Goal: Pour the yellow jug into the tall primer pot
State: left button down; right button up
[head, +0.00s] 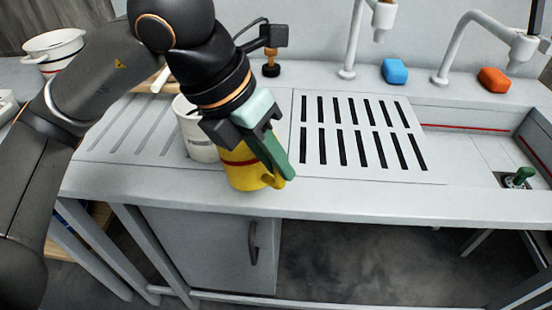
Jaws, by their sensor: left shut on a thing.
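The yellow jug (240,177) with a red band is at the front of the grey worktop, below my left gripper (278,165). The gripper is shut on the jug near its handle and hides its top. I cannot tell whether the jug touches the worktop; it looks roughly upright. A tall white pot (193,137) with a grey label stands close behind and left of the jug. My arm hides part of its rim, and I cannot see inside it. It looks like the primer pot. My right gripper is not in view.
A white bucket (53,52) stands at the back left. A slotted drain plate (357,132) lies right of the jug. Blue (395,72) and orange (494,80) blocks sit by white taps at the back. A sink (480,145) is at the right.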

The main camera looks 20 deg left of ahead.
pick_arm(q)
jog(key=shift+w+a+r+g+h+p, duration=0.15)
jog(key=shift+r+h+p, duration=0.1)
jog(key=shift+r, duration=0.15)
jog(key=shift+w+a+r+g+h+p, duration=0.1)
jog(key=shift+a+r+g+h+p, duration=0.1)
jog(key=shift+r, duration=0.15)
dwell(0.6)
jog(key=shift+w+a+r+g+h+p, duration=0.15)
jog(key=shift+w+a+r+h+p, duration=0.1)
jog(key=shift+r, duration=0.2)
jog(key=shift+w+a+r+g+h+p, duration=0.15)
jog(key=shift+a+r+h, duration=0.1)
jog(key=shift+r, duration=0.2)
dwell(1.0)
jog(key=shift+w+a+r+n+g+h+p, duration=0.2)
jog(key=shift+w+a+r+g+h, duration=0.1)
jog(key=shift+a+r+h, duration=0.3)
jog(key=shift+w+a+r+n+g+h+p, duration=0.2)
jog(key=shift+w+a+r+h, duration=0.15)
jog(key=shift+r, duration=0.45)
dwell(1.8)
jog(key=shift+w+a+r+h, duration=0.2)
jog(key=shift+a+r+h, duration=0.2)
jog(key=shift+r, duration=0.3)
dwell(0.8)
